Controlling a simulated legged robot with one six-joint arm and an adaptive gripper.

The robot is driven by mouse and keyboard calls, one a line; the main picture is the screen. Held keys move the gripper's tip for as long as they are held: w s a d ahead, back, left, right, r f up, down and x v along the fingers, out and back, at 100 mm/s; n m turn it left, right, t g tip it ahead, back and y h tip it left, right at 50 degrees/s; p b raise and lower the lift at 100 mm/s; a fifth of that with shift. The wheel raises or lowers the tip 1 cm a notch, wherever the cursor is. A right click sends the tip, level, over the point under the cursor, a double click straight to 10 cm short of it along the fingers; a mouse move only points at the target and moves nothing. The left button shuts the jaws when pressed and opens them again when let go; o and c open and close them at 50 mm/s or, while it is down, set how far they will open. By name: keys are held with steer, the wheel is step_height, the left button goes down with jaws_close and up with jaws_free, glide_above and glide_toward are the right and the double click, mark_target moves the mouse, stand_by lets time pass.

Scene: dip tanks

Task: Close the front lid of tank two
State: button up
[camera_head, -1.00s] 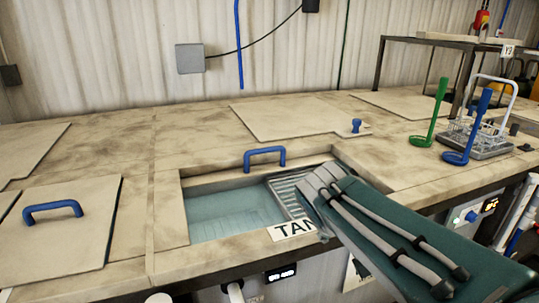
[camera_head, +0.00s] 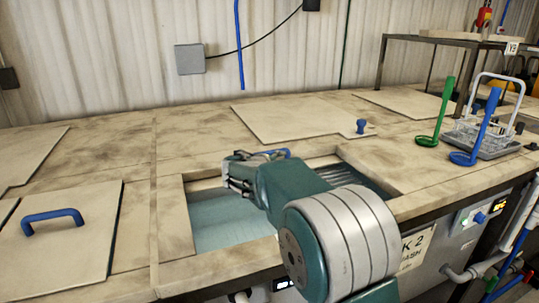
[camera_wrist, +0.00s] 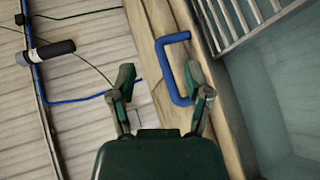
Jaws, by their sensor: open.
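The front opening of tank two stands open, with bluish liquid (camera_head: 228,222) and a metal rack (camera_head: 345,176) inside. A pale sign (camera_head: 412,248) ending in "K 2" is on its front. A blue bar handle (camera_head: 280,152) sits on a beige strip (camera_wrist: 160,22) at the opening's rear edge. How the rest of the lid lies is hidden. My gripper (camera_head: 238,172) reaches over the opening near this handle. In the wrist view my gripper (camera_wrist: 160,76) is open, one finger each side of the blue handle (camera_wrist: 163,68) in the picture. I cannot tell whether either touches it.
A shut lid with a blue handle (camera_head: 53,215) lies to the left. A flat lid with a blue knob (camera_head: 361,126) lies behind. A green ladle (camera_head: 437,112), a blue ladle (camera_head: 478,130) and a wire basket (camera_head: 485,140) stand at the right. The back wall (camera_head: 80,60) is corrugated.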

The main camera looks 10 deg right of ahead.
mark_target(270, 153)
steer(key=w+a+f+n+t, duration=0.3)
steer(key=w+a+f, duration=0.15)
steer(key=w, duration=0.35)
steer(key=x, duration=1)
steer(key=shift+w+a+r, duration=0.15)
steer(key=shift+w+a, duration=0.15)
steer(key=shift+w, duration=0.1)
jaws_close()
